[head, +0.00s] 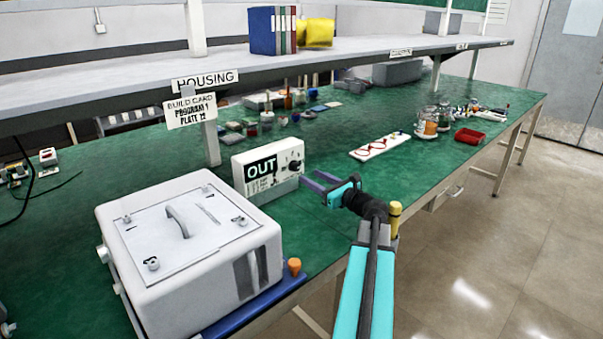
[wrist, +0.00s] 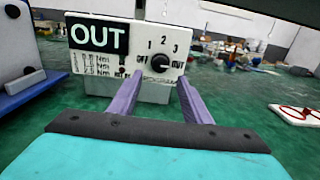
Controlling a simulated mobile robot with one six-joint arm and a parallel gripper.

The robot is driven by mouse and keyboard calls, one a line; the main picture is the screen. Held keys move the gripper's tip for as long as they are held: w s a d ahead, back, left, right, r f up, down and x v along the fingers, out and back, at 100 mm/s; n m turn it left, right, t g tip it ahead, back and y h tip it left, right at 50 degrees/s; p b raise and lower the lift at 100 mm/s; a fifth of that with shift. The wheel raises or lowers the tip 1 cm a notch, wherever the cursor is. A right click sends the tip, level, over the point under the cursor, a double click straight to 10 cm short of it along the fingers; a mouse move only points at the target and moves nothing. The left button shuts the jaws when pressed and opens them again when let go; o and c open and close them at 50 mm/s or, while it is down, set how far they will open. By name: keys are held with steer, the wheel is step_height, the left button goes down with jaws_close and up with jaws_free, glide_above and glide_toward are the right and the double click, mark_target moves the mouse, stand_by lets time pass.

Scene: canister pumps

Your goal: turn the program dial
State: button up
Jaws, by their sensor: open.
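The program dial (head: 294,167) is a small black knob on the right of a white control box (head: 250,184) marked OUT. In the wrist view the dial (wrist: 160,63) has the marks OFF, 1, 2, 3 and one like MUT around it; I cannot tell where its pointer stands. My gripper (head: 312,178) is open and empty in front of the box's right part. In the wrist view its two purple fingers (wrist: 160,82) point at the box, with the dial between and slightly above their tips. They look apart from the dial.
A large white lidded case (head: 190,270) stands left of my arm, near the bench edge. A build card (head: 190,110) reading PROGRAM 1 hangs behind the box. A white tray with red rings (head: 380,147) lies to the right. Green bench top is clear between box and tray.

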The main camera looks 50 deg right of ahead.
mark_target(297, 169)
steer(key=w, duration=0.6)
steer(key=shift+w+d, duration=0.25)
steer(key=shift+w, duration=0.1)
steer(key=shift+c, duration=0.2)
steer(key=c, duration=1)
